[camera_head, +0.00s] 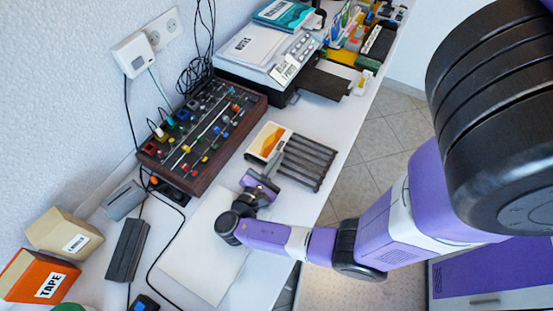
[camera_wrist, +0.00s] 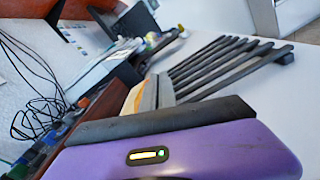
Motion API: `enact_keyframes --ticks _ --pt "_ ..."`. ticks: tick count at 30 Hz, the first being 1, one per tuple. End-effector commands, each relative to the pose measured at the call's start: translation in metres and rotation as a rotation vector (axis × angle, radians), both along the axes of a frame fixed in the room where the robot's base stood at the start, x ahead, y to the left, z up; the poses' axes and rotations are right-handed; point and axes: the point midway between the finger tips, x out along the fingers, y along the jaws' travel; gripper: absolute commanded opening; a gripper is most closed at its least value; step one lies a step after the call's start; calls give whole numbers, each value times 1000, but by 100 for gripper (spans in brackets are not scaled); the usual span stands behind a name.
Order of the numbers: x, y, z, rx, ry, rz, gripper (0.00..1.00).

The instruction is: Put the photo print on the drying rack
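The photo print (camera_head: 266,139), white-edged with an orange and yellow picture, is at the left end of the drying rack. The drying rack (camera_head: 308,162) is a row of dark parallel slats on the white counter; it also shows in the wrist view (camera_wrist: 225,65). My gripper (camera_head: 273,164) reaches in from the front, and its grey fingers are close together at the print's near right edge. In the wrist view the print (camera_wrist: 131,98) shows as an orange strip beside the fingers (camera_wrist: 158,92). Its lower contact with the rack or counter is hidden.
A mixer panel with knobs (camera_head: 203,135) stands left of the rack, against the wall. A printer-like device (camera_head: 268,55) stands behind. A white sheet (camera_head: 203,250) lies in front. Boxes (camera_head: 40,275) and cables are at the left. The counter's right edge is close to the rack.

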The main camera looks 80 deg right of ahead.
Motion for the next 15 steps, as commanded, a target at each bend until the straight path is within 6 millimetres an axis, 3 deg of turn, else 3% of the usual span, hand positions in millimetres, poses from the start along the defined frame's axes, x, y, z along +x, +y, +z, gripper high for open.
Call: enact_keyframes --ticks 12,15 --pt "0 0 -12 4 2 1 0" --pt "0 0 -13 6 3 3 17"
